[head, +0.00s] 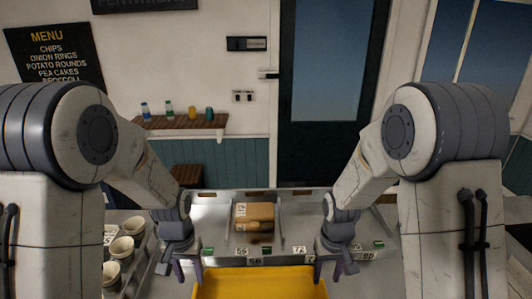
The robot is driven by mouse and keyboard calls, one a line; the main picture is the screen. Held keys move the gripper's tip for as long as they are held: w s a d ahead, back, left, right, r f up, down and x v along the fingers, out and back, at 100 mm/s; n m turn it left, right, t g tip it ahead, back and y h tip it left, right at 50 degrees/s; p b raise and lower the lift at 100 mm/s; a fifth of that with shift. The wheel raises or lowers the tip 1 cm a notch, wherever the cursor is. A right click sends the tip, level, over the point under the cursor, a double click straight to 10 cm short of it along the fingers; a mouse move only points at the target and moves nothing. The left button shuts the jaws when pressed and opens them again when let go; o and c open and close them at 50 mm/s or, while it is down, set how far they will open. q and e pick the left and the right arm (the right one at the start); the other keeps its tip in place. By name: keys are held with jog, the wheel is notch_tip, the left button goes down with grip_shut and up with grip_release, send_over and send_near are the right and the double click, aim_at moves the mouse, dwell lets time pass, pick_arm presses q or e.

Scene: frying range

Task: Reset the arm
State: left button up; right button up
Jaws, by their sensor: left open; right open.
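My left arm comes in from the left and its gripper (183,272) hangs over the left end of the yellow tray, open and empty. My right arm comes in from the right and its gripper (333,270) hangs at the right end of the tray, open and empty. Both grippers point down at about the same height, well apart from each other. Whether either one touches the tray cannot be told.
A yellow tray (258,285) lies at the bottom middle. Behind it a metal counter (208,212) holds a brown box (262,211) and numbered labels. Several pale cups (122,248) stand at the left. A shelf (180,122) with small bottles and a dark door (322,80) are farther back.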

pick_arm(q)
jog(key=s+d+m+b, duration=0.3)
jog(key=s+d+b, duration=0.2)
jog(key=s, duration=0.5)
jog(key=s+d+m+h+b, duration=0.1)
jog(key=s+d+m+b, duration=0.2)
jog(key=s, duration=0.7)
jog(key=d+b, duration=0.2)
jog(key=d, duration=0.2)
jog(key=shift+s+f+m+b, duration=0.15)
jog(key=shift+s+m+b, duration=0.15)
jog(key=shift+m, duration=0.1)
pick_arm(e)
jog(key=s+a+n, duration=0.3)
jog(key=s+a, duration=0.3)
jog(key=s, duration=0.4)
jog(key=s+a+r+n+y, duration=0.1)
jog(key=s+a+n, duration=0.2)
jog(key=s+a, duration=0.3)
jog(key=s, duration=0.4)
jog(key=shift+s+r+n, duration=0.15)
jog(key=shift+s+n, duration=0.1)
jog(key=shift+n, duration=0.15)
jog(key=shift+a, duration=0.25)
